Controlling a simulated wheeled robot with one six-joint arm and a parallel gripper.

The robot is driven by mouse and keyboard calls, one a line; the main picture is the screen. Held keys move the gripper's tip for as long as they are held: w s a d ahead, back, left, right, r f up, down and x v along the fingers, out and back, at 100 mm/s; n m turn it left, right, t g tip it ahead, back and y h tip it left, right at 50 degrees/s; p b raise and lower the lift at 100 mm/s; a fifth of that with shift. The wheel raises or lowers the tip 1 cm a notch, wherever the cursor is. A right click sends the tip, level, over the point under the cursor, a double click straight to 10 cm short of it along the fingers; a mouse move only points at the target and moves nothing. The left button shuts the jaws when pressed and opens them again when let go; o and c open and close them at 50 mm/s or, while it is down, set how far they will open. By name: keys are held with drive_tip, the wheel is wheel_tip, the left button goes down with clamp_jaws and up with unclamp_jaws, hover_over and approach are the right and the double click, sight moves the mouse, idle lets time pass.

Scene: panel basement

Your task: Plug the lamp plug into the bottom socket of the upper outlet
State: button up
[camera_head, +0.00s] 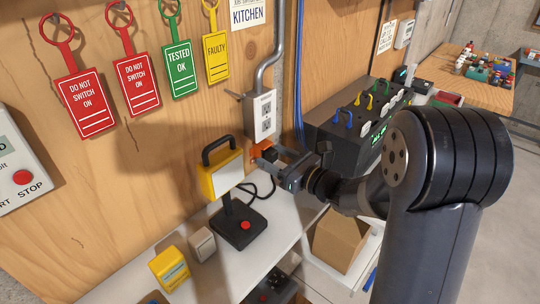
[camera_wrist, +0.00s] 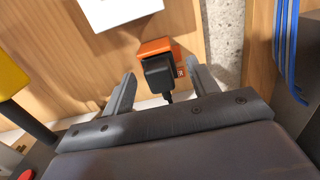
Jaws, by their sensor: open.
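The upper outlet (camera_head: 265,108) is a white face on a grey box on the wooden panel, with two sockets one above the other. Just below it is an orange holder (camera_head: 258,148), also seen in the wrist view (camera_wrist: 157,46). A black plug (camera_wrist: 159,76) sits at the holder, its cable hanging down. My gripper (camera_wrist: 160,74) is open, with one finger on each side of the plug and visible gaps between. In the head view my gripper (camera_head: 271,158) is beside the holder and hides part of the plug. The yellow lamp (camera_head: 221,175) stands on a black base with a red button.
Tags hang on the panel, including a yellow one (camera_head: 215,44). A grey conduit (camera_head: 270,65) runs above the outlet, and blue cables (camera_head: 299,75) hang to its right. A dark device with coloured handles (camera_head: 355,122) stands right. A cardboard box (camera_head: 342,240) is below my arm.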

drive_tip(key=shift+c, duration=0.4)
clamp_jaws()
idle(0.5)
drive_tip(key=shift+s+d+b, duration=0.1)
drive_tip(key=shift+d+b, duration=0.05)
drive_tip(key=shift+b, duration=0.15)
drive_tip(key=shift+b+v, duration=0.35)
drive_tip(key=shift+v, duration=2.45)
